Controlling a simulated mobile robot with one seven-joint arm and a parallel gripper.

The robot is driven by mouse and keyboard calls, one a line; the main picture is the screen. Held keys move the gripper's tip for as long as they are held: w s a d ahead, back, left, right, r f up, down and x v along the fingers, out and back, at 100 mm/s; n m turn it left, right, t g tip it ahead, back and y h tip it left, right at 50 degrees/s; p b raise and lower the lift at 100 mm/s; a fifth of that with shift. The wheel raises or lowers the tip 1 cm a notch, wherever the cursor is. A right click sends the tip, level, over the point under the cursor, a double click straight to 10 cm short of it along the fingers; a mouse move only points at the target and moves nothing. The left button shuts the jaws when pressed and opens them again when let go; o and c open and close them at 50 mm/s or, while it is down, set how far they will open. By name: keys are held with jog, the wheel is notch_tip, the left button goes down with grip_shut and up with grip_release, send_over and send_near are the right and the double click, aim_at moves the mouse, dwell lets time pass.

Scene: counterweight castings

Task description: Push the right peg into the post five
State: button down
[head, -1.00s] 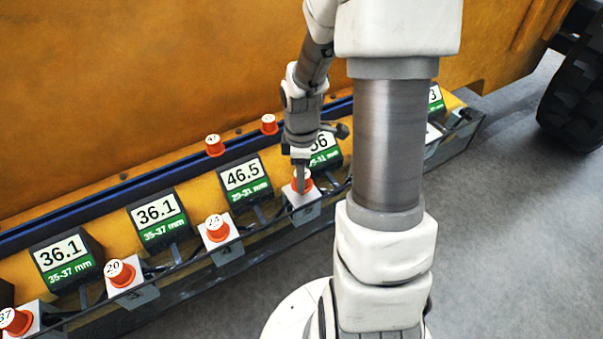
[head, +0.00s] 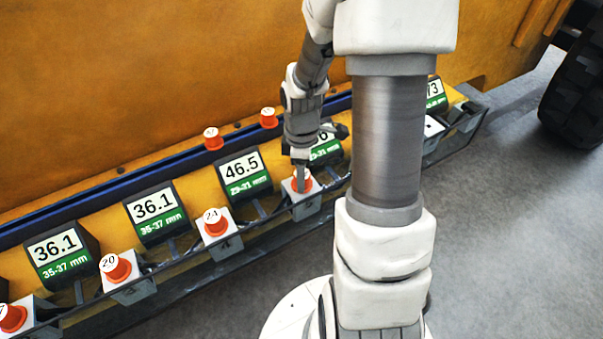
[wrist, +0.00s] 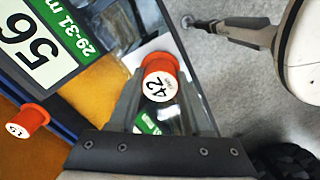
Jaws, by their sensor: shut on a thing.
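My gripper (head: 301,178) points down at a white-topped post (head: 306,204) in the row, right of the 46.5 display. It is shut on an orange peg marked 42 (wrist: 158,85), which also shows in the head view (head: 303,185). The peg is upright at the top of the post; how deep it sits is hidden by the fingers. The display by this post (head: 325,147) is partly covered by my arm; the wrist view shows its 56 and a 29-31 mm label (wrist: 80,28). I cannot read a post number.
Orange pegs marked 24 (head: 215,224) and 20 (head: 116,268) stand in posts to the left. Two loose-standing pegs (head: 213,138) (head: 268,117) are on the back ledge. Grey floor (head: 510,240) is open at the right.

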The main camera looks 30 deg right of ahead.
jog(key=shift+f, duration=0.25)
jog(key=shift+c, duration=1.4)
grip_release()
notch_tip(320, 180, up, 18)
jog(key=shift+f+p, duration=0.25)
jog(key=shift+p, duration=0.2)
